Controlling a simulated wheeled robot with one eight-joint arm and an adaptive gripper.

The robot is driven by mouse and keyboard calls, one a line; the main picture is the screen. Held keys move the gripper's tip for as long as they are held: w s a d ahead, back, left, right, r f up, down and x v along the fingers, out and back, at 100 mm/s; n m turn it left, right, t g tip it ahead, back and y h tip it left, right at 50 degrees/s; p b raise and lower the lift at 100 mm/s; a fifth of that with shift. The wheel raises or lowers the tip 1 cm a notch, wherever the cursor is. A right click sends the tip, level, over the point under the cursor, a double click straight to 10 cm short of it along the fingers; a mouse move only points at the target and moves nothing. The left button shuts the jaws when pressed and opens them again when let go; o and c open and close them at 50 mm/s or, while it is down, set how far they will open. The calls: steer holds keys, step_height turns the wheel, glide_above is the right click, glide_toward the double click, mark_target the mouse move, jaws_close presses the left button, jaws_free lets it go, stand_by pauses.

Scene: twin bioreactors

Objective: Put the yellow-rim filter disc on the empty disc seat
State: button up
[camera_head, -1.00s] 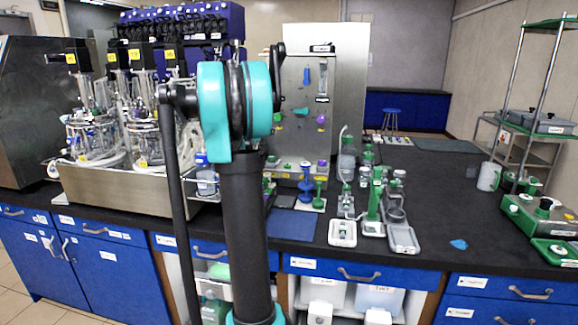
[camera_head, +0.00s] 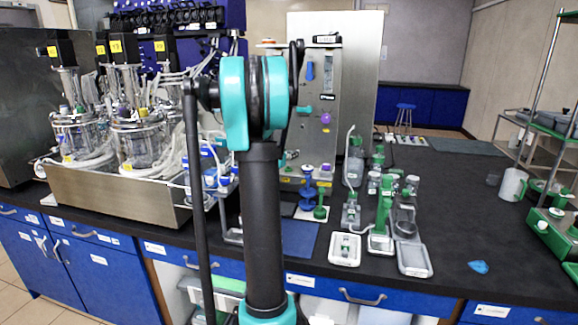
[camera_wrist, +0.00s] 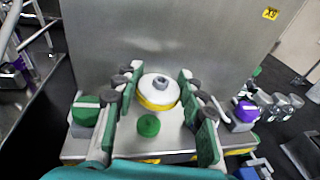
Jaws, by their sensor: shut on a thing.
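The disc is in front of a bare steel panel. A green round piece (camera_wrist: 148,124) shows below the disc between the fingers. In the head view my arm hides the gripper and the disc. I cannot make out the empty disc seat in either view.
The upright steel panel (camera_head: 349,50) bears small coloured parts. Glass bioreactors (camera_head: 135,140) stand on the left. Green-and-grey apparatus (camera_head: 384,210) and trays crowd the bench to the right of my arm. The black bench top (camera_head: 450,210) farther right is mostly clear, apart from a blue scrap (camera_head: 478,267).

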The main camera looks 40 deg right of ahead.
steer(key=shift+f, duration=2.45)
steer(key=shift+f, duration=0.15)
steer(key=o, duration=0.9)
steer(key=shift+c, duration=0.2)
steer(key=shift+s+a+r, duration=0.1)
steer(key=shift+a+r, duration=0.1)
steer(key=v, duration=1.1)
steer(key=shift+s+a, duration=0.25)
steer(key=shift+a, duration=0.05)
steer(key=shift+c, duration=0.6)
